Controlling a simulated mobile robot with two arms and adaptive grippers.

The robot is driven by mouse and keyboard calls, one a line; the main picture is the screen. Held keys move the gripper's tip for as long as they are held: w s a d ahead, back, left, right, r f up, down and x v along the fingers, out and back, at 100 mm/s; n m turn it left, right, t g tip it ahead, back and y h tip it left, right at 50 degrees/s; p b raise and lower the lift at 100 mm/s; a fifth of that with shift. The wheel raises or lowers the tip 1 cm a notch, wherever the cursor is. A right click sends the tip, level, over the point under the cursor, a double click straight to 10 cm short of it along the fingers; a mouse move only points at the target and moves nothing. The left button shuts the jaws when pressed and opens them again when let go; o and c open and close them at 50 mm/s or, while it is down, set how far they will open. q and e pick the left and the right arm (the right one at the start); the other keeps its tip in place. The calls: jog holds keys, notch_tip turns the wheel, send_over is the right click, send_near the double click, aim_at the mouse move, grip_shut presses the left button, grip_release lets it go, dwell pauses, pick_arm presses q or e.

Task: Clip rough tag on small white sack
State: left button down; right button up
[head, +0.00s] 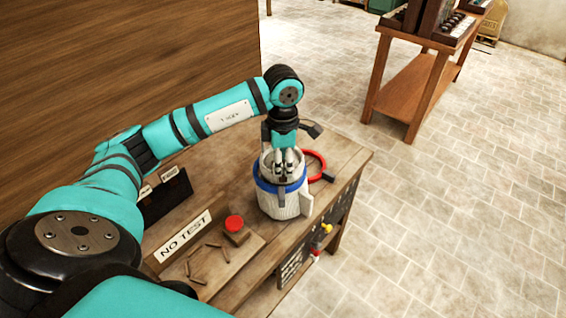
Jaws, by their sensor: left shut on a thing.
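A small white sack (285,207) stands upright near the far end of the wooden bench, with a pale flap on its right side. A blue ring (266,186) goes around its upper part, with a dark clasp in front. My left gripper (283,177) points down at the sack's mouth and is shut, apparently on the blue ring at the clasp; the fingertips are small and partly hidden. A red ring (319,161) with a black clasp lies on the bench behind and to the right of the sack. I cannot tell which ring is the rough tag. My right gripper is out of view.
On the bench (234,262) are a red button (234,223) on a wooden block, a "NO TEST" sign (185,237), several small brown sticks and a dark panel. Knobs show on the bench's side. A wooden wall stands behind. Tiled floor is open to the right, before a shelf (420,83).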

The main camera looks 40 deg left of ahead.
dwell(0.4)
pick_arm(q)
jog(key=c, duration=1.1)
grip_release()
jog(key=shift+c, duration=0.2)
notch_tip(320, 180, up, 12)
jog(key=shift+f, duration=0.15)
